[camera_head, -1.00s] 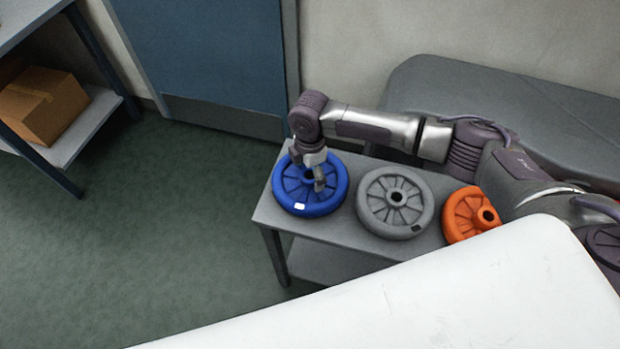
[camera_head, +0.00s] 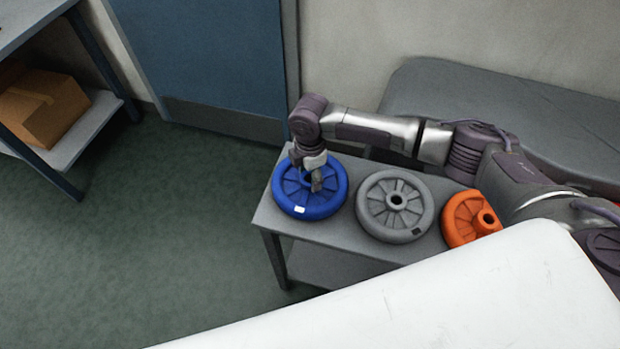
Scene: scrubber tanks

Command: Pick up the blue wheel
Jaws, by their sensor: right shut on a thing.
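The blue wheel (camera_head: 330,203) lies flat at the left end of a low grey table (camera_head: 270,216), with a small white label on its near rim. My right gripper (camera_head: 312,184) points down onto the wheel and is shut on it near the hub. The gripper and wrist hide part of the wheel's middle and back. I cannot tell any gap between the wheel and the tabletop. My left gripper is not in view.
A grey wheel (camera_head: 372,213) lies just right of the blue one, and an orange wheel (camera_head: 462,226) lies further right. A dark grey tank (camera_head: 440,85) is behind my arm. A cardboard box (camera_head: 45,105) sits on a shelf at left. The green floor at left is clear.

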